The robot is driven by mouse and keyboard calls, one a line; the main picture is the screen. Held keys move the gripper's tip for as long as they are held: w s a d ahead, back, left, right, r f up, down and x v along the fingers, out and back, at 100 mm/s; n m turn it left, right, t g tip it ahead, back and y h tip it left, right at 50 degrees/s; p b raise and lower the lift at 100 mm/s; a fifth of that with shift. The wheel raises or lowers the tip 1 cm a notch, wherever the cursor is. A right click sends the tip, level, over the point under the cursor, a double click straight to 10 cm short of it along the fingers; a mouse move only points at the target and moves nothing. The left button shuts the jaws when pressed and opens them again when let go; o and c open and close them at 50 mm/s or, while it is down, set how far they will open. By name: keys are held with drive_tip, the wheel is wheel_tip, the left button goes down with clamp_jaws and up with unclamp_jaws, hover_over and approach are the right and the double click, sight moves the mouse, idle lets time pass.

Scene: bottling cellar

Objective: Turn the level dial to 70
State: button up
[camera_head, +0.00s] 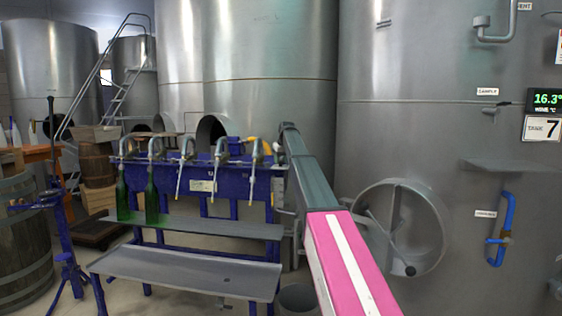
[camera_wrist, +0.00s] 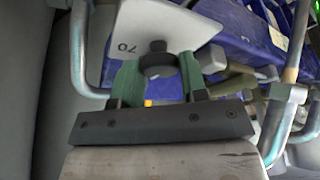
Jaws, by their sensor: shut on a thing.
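The level dial shows in the wrist view as a pale plate (camera_wrist: 180,22) with a dark round knob (camera_wrist: 158,60) at its lower middle. The number 70 appears upside down on the plate's left part. My gripper (camera_wrist: 158,72) is shut on the knob, one dark green finger on each side. A small orange patch (camera_wrist: 148,103) shows between the fingers; I cannot tell what it belongs to. Other dial marks and any pointer are not readable. In the head view my arm hides the gripper and the dial, beside the right end of the blue filler.
The blue bottle filler (camera_head: 232,182) has several spouts and two green bottles (camera_head: 152,196) at its left, above a grey tray (camera_head: 190,272). A tank with a round hatch (camera_head: 415,225) stands right of my arm. Metal pipes (camera_wrist: 78,50) pass close to the gripper.

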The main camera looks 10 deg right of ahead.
drive_tip(key=m+h, duration=0.1)
drive_tip(key=m, duration=0.1)
drive_tip(key=m+h, duration=0.1)
drive_tip(key=m, duration=0.2)
drive_tip(key=shift+a, duration=0.2)
drive_tip(key=m+h, duration=0.1)
drive_tip(key=m, duration=0.4)
drive_tip(key=shift+h, duration=0.4)
drive_tip(key=shift+g, duration=0.3)
drive_tip(key=o, duration=0.9)
drive_tip(key=shift+r, duration=0.1)
drive_tip(key=v, duration=1)
drive_tip(key=shift+s+a+r, duration=0.15)
drive_tip(key=shift+a+r, duration=0.05)
drive_tip(key=shift+r, duration=0.05)
